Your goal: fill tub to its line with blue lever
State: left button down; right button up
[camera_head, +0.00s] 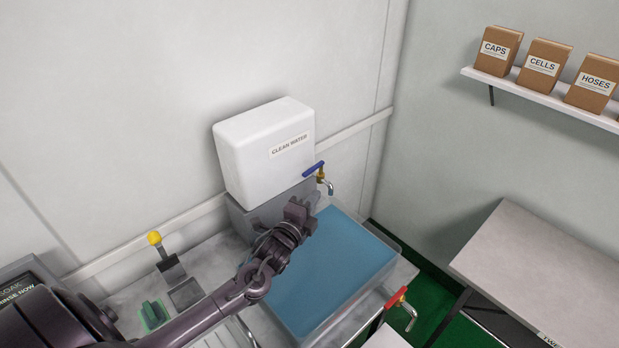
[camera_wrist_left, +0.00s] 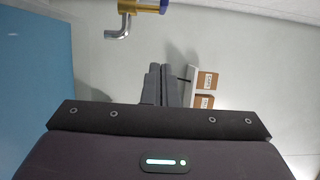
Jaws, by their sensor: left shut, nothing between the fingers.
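The white clean water tank (camera_head: 262,150) stands on a grey block at the wall. Its brass tap carries a blue lever (camera_head: 313,169), with the spout (camera_head: 328,187) pointing down. The blue lever also shows at the top edge of the left wrist view (camera_wrist_left: 164,5). The clear tub (camera_head: 392,243) holds blue water with a broad flat surface; I cannot make out its line. No stream shows under the spout. My left gripper (camera_head: 299,207) is shut and empty, below and left of the tap, over the tub's back-left edge. It appears apart from the lever. My right gripper is out of view.
A tap with a red lever (camera_head: 397,297) sits at the tub's lower right. A yellow-knobbed lever (camera_head: 154,238) and a green part (camera_head: 153,315) are at left. A screen (camera_head: 22,287) reads "RINSE NOW".

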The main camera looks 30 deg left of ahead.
aim_at(309, 173)
pick_arm(q)
jog(key=w+a+p, duration=0.2)
jog(key=w+a, duration=0.2)
jog(key=w, duration=0.2)
jog(key=shift+p, duration=0.4)
jog(key=a+h+b, duration=0.1)
jog(key=m+h+b, duration=0.1)
jog(key=shift+a+r+m+h, duration=0.15)
jog(key=shift+a+m+h, duration=0.15)
jog(key=shift+a, duration=0.05)
jog(key=shift+w, duration=0.1)
jog(key=shift+a, duration=0.1)
